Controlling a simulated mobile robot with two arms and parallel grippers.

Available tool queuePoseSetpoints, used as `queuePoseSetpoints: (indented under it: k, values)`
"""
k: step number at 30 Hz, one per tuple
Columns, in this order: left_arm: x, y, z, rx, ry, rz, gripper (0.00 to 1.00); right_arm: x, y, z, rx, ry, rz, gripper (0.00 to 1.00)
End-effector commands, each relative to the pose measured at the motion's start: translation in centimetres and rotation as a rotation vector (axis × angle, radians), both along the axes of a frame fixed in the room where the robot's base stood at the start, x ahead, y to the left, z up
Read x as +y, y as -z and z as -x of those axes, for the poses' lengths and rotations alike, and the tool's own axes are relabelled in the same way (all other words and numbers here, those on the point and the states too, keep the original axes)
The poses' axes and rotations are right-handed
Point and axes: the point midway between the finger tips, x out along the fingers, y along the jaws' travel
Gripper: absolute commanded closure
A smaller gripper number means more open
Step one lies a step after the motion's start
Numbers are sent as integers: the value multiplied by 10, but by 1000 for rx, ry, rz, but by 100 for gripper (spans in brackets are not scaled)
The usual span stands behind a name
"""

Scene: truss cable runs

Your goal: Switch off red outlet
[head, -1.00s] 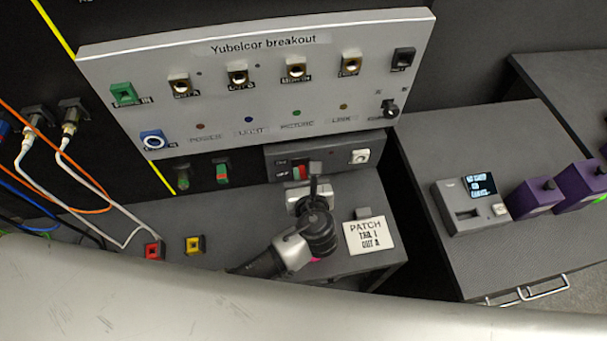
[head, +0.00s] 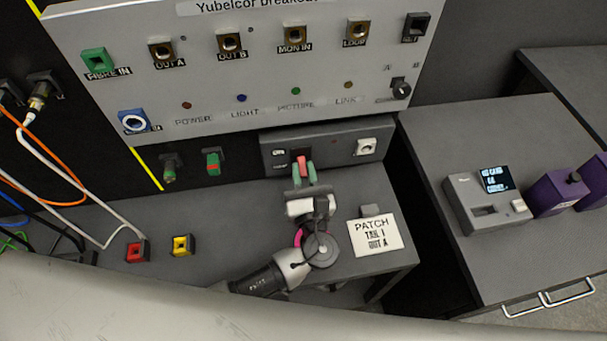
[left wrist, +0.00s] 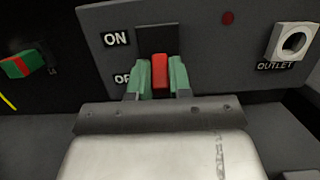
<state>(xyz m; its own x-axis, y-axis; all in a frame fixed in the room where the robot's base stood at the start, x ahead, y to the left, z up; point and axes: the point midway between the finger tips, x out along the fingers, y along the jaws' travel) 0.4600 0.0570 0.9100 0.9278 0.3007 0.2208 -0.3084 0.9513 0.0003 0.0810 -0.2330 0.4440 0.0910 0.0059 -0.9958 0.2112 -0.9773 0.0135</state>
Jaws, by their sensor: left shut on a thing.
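The outlet panel (head: 345,150) is a dark grey box under the large breakout panel. It carries ON and OFF labels, a red switch lever (left wrist: 160,72), a dark red lamp (left wrist: 228,18) and a white round outlet socket (left wrist: 292,42). The red lever also shows in the head view (head: 302,162). My left gripper (head: 304,174) is at the lever, its green fingertips on either side, shut on it. The wrist view shows the gripper (left wrist: 160,78) too. The lever's base is partly hidden, and I cannot tell its exact setting. My right gripper is not in view.
A white PATCH note (head: 375,235) lies right of my left arm. Red (head: 137,251) and yellow (head: 182,245) blocks stand on the bench at left, near loose cables (head: 85,190). A grey device with a screen (head: 487,198) stands on the right-hand table.

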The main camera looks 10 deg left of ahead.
Motion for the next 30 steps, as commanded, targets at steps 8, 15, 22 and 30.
queuePoseSetpoints:
  k: [8, 15, 22, 30]
  values:
    - [0, 0, 0, -6, 0, -2, 100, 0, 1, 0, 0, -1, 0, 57]
    - [0, 0, 0, -6, 0, -2, 63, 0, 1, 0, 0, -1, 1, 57]
    - [0, 0, 0, -5, 0, -2, 55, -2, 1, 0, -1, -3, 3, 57]
    - [-6, 7, 19, -1, 0, 1, 55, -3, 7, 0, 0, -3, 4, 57]
